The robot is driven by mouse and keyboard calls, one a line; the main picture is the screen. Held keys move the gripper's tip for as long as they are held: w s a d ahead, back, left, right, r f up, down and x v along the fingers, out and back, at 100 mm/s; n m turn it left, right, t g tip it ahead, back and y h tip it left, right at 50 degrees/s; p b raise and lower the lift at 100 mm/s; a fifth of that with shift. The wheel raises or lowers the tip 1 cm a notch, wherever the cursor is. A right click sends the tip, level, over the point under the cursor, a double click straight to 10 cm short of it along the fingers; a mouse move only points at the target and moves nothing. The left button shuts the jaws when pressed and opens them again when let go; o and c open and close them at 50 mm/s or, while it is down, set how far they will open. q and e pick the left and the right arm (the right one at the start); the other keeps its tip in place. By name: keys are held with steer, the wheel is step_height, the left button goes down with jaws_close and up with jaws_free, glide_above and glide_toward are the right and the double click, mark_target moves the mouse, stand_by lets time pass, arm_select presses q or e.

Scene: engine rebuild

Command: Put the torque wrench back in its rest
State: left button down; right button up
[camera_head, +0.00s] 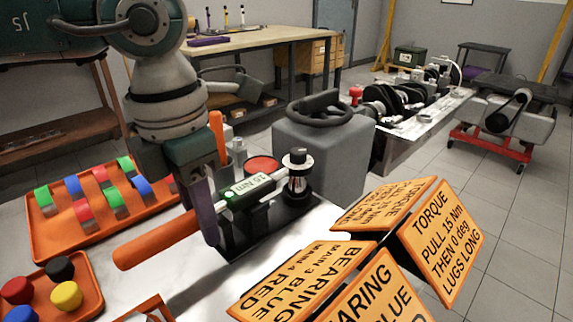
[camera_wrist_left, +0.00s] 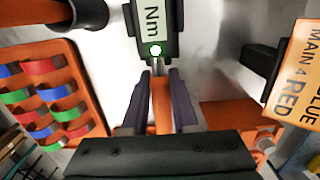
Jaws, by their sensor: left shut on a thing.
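My left gripper (camera_head: 208,222) is shut around the wrench at the display end of the handle. The wrist view shows the orange handle (camera_wrist_left: 162,112) between the fingers of the left gripper (camera_wrist_left: 158,84), with the display box ahead. A black stand (camera_head: 268,226), apparently the rest, lies below the display and head. I cannot tell whether the wrench touches it. My right gripper is not in view.
An orange tray of coloured bearing shells (camera_head: 100,205) stands left, with a smaller tray of coloured caps (camera_head: 66,296) in front. Orange instruction signs (camera_head: 432,240) stand at the right front. A grey block with a black ring (camera_head: 322,140) and a red-topped can (camera_head: 262,165) stand behind.

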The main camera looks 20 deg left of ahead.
arm_select(q)
steer(key=shift+f+b, duration=0.45)
steer(key=shift+f, duration=0.05)
steer(key=c, duration=0.9)
jaws_free()
steer(key=shift+r, duration=0.15)
steer(key=shift+r+p, duration=1.25)
steer(key=shift+r, duration=0.15)
steer(key=o, duration=0.5)
steer(key=shift+o, duration=0.2)
step_height(320, 180, up, 10)
steer(key=shift+s+p, duration=0.2)
steer(key=shift+p, duration=0.1)
